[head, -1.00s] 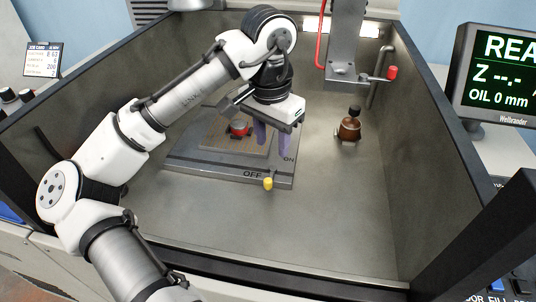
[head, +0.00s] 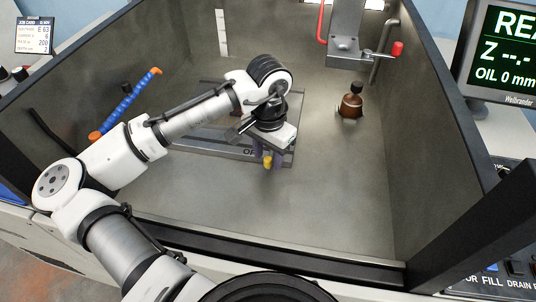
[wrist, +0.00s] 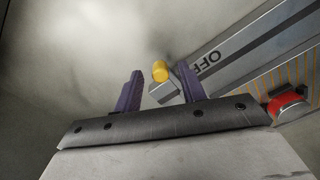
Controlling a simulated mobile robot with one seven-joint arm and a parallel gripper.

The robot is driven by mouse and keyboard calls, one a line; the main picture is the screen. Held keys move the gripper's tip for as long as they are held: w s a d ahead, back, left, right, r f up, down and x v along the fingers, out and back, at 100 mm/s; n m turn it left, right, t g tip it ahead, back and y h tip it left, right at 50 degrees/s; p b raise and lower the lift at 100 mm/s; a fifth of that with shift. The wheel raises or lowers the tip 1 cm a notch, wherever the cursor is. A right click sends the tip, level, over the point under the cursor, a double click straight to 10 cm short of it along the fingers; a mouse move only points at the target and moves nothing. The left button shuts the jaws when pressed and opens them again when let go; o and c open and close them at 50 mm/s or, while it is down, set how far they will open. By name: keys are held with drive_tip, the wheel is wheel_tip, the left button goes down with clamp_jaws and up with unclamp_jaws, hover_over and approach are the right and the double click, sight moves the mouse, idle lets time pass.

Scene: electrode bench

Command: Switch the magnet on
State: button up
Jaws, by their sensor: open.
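The magnet chuck (head: 210,149) is a grey plate on the tank floor, mostly hidden behind my arm in the head view. Its yellow-tipped lever knob (head: 267,161) stands at the front edge by the OFF mark, which shows in the wrist view (wrist: 208,62). My gripper (head: 266,160) is open, with its purple fingers at the lever. In the wrist view the yellow knob (wrist: 160,71) shows beyond and between the two fingertips (wrist: 158,80). I cannot tell whether they touch it. The ON mark is hidden.
A red round part (wrist: 286,105) sits on the chuck, right of my gripper in the wrist view. A brown bottle-like object (head: 350,104) stands to the right. The machine head (head: 346,45) with a red-tipped handle hangs at the back. The front and right floor is clear.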

drive_tip(key=shift+f, duration=0.6)
clamp_jaws()
